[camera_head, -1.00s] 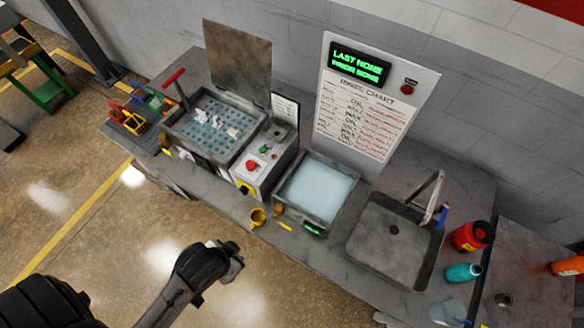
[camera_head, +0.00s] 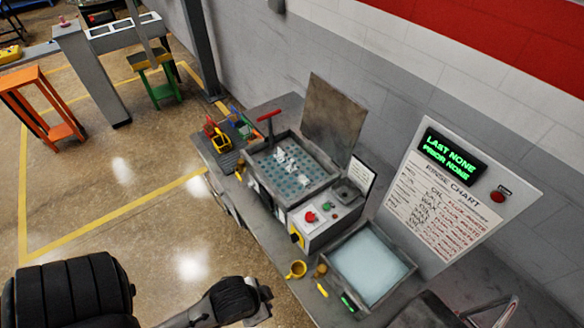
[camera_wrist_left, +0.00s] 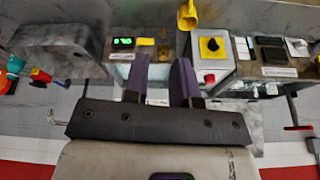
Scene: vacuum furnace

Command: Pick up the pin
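I cannot make out a pin for certain in either view. Several small white pieces (camera_head: 291,170) lie on the perforated blue-grey tray (camera_head: 268,178) of the open-lidded tank, too small to identify. My left gripper (camera_head: 267,294) is at the bottom of the head view, in front of the bench and short of the yellow cup (camera_head: 296,269). In the left wrist view my left gripper (camera_wrist_left: 162,64) has its two dark fingers apart, with nothing seen between them. My right gripper is not in view.
The control box (camera_head: 322,215) and the liquid-filled basin (camera_head: 370,265) stand right of the tank. A rinse chart board (camera_head: 445,205) stands behind. Small coloured bins (camera_head: 215,136) sit at the bench's left end. An orange stand (camera_head: 42,108) and open floor lie left.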

